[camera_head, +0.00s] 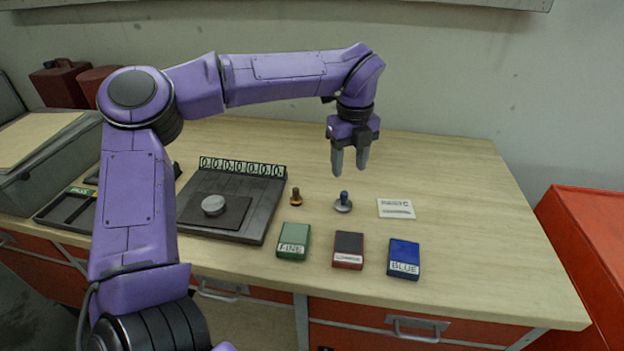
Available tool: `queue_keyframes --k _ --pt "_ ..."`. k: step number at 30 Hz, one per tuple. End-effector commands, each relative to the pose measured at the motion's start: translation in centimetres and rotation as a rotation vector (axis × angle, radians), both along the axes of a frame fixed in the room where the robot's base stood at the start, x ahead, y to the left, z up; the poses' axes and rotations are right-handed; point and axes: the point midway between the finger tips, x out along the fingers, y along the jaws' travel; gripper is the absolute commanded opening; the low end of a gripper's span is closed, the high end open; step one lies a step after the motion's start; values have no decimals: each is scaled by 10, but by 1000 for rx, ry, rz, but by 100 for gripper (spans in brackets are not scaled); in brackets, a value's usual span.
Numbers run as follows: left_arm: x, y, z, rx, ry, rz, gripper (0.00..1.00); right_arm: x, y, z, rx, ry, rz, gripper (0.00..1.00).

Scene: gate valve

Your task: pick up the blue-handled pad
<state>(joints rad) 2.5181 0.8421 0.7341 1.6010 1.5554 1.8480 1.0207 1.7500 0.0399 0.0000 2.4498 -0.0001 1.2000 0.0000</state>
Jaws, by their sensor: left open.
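The blue-handled pad (343,202) stands on the wooden bench, a small grey disc with an upright blue handle. My left gripper (350,168) is above it, pointing down, with its two grey fingers apart and nothing between them. The fingertips appear a little higher than the blue handle, without touching it. A similar pad with a brown handle (295,197) stands just to its left. My right gripper does not show.
Green (293,240), dark red (348,250) and blue (404,258) labelled boxes lie near the front edge. A white card (396,208) lies right of the pad. A dark plate with a round disc (213,205) sits left. The bench's right side is clear.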

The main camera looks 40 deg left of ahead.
Motion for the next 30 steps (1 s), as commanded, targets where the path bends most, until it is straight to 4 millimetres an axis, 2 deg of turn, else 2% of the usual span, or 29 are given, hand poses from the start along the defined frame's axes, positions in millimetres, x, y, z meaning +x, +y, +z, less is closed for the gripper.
queue_keyframes --k 6,10,15,18,21,26,27,29,30 --pt "-1 0 -37 0 5 -1 51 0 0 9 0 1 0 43" --pt "-1 1 -51 0 4 1 51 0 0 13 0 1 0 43" --pt "2 4 -78 -1 8 4 51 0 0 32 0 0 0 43" --pt "3 4 -96 -1 4 4 51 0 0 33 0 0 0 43" --pt "3 4 -103 -1 2 5 51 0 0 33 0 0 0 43" --pt "3 4 -104 -1 0 5 51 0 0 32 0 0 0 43" --pt "3 4 -104 0 1 5 44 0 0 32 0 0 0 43" --pt "3 4 -103 0 1 5 25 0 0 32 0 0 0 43" --pt "3 4 -103 0 1 5 12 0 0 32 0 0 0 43"
